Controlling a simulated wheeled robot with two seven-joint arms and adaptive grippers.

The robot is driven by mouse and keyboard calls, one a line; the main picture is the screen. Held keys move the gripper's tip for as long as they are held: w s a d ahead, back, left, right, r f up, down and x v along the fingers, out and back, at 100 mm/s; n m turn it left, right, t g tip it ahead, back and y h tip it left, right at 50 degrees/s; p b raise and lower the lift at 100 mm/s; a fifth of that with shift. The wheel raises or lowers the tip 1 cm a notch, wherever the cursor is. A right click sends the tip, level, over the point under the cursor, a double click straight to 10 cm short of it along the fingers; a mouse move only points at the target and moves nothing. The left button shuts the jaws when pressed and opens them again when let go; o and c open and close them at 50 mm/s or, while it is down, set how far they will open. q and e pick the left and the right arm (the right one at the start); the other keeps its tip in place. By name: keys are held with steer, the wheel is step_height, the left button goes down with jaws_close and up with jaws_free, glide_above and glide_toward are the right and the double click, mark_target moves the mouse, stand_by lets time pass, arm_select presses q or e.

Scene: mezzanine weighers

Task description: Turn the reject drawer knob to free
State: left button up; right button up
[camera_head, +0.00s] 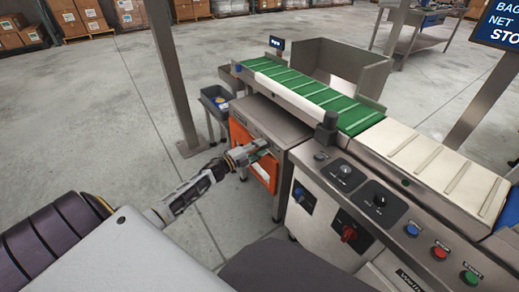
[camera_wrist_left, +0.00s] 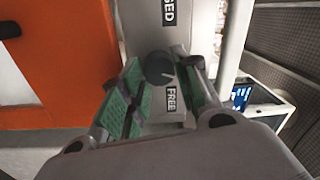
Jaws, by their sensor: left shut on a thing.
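The reject drawer knob (camera_wrist_left: 160,68) is a dark round knob on a grey plate, beside the orange drawer front (camera_wrist_left: 55,70). A FREE label (camera_wrist_left: 172,98) sits just below it in the left wrist view, and a label ending in SED (camera_wrist_left: 168,12) is above, cut off by the edge. My left gripper (camera_wrist_left: 163,80) has its green-padded fingers on either side of the knob and is shut on it. Which way the knob points is unclear. In the head view my left gripper (camera_head: 262,153) is at the orange drawer front (camera_head: 268,176) and hides the knob. My right gripper is out of view.
A weigher with a green belt (camera_head: 315,91) stands above the drawer. Its front panel carries a blue knob (camera_head: 298,194), a red knob (camera_head: 348,234) and several buttons. A grey post (camera_head: 172,75) stands to the left, with a grey bin (camera_head: 216,103) near it. The floor on the left is clear.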

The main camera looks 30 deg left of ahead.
arm_select(q)
steer(key=m+b, duration=0.1)
steer(key=m, duration=0.3)
steer(key=shift+f+m, duration=0.15)
steer(key=shift+m, duration=0.15)
steer(key=shift+m+h, duration=0.3)
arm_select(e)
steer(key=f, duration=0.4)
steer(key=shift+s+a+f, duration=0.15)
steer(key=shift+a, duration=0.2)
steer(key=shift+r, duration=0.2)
arm_select(q)
steer(key=o, duration=1)
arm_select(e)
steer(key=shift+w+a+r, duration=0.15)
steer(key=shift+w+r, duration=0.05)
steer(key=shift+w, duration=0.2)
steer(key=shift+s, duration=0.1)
